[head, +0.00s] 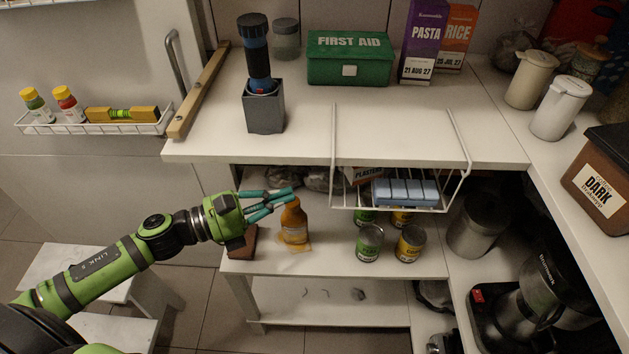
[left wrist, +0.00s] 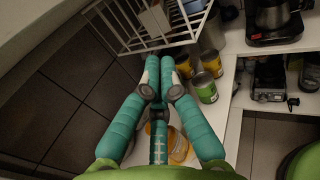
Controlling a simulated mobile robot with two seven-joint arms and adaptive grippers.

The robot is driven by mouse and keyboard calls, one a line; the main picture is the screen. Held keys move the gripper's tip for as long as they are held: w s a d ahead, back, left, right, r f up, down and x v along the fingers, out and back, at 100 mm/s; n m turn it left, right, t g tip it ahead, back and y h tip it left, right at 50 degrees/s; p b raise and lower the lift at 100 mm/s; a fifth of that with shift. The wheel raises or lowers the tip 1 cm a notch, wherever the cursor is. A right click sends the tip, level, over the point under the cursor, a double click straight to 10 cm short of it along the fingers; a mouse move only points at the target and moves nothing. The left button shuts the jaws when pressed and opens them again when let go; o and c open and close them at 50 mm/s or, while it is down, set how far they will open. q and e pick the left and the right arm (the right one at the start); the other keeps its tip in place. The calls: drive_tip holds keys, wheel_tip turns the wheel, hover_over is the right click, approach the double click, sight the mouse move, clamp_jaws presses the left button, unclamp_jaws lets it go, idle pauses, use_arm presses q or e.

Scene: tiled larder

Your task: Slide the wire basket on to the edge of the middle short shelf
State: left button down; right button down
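The white wire basket (head: 390,209) is at the front edge of the white shelf (head: 300,145) that bears the first aid box. Its long side wires lie over that shelf's top in the picture, and its tray part shows below the edge. It holds a blue segmented block (head: 405,192). My left gripper (head: 290,192) is left of the basket, just above an orange-brown bottle (head: 294,225). Its teal fingers meet at the tips with nothing between them. In the left wrist view, the basket (left wrist: 135,48) is just beyond the fingertips (left wrist: 158,68). My right gripper is out of view.
A shorter shelf below (head: 330,262) holds the bottle, a green can (head: 368,244) and a yellow can (head: 410,245). A grey holder with a dark torch (head: 263,108) and the green first aid box (head: 349,58) stand above. A coffee machine is at right.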

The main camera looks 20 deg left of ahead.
use_arm(q)
drive_tip(key=p+x, duration=0.2)
drive_tip(key=x, duration=0.5)
drive_tip(key=shift+p, duration=0.3)
drive_tip(key=shift+b+x, duration=0.3)
drive_tip(key=shift+x, duration=0.9)
drive_tip(key=shift+s+a, duration=0.1)
